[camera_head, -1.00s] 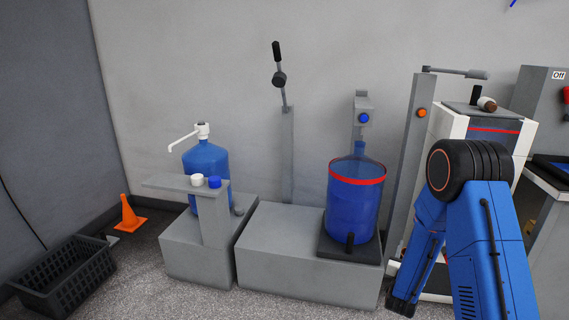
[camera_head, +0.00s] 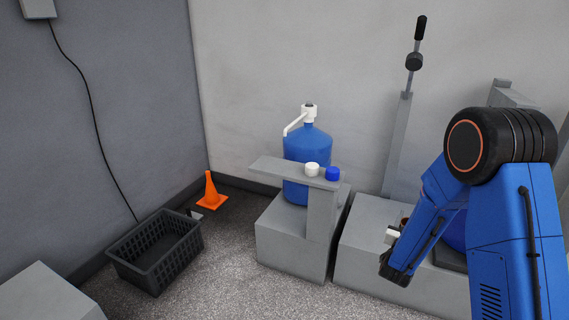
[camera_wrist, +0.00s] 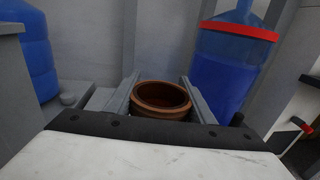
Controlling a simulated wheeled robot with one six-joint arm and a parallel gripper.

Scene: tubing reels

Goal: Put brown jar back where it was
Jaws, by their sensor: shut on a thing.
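The brown jar (camera_wrist: 160,109) is round, with an open top and a thick rim. In the wrist view it sits between the two grey fingers of my gripper (camera_wrist: 160,93), which is shut on it. Its lower part is hidden behind the gripper body. In the head view my arm covers most of the gripper, and only a small brown bit of the jar (camera_head: 404,222) shows beside a white part, in front of the grey blocks. The spot where the jar stood before cannot be told from these frames.
A blue bottle with a pump (camera_head: 307,147) stands on a grey block, behind a ledge (camera_head: 275,169) with white and blue caps. A black crate (camera_head: 155,250) and an orange cone (camera_head: 211,192) are on the floor at left. A red-banded blue bottle (camera_wrist: 228,62) stands at right in the wrist view.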

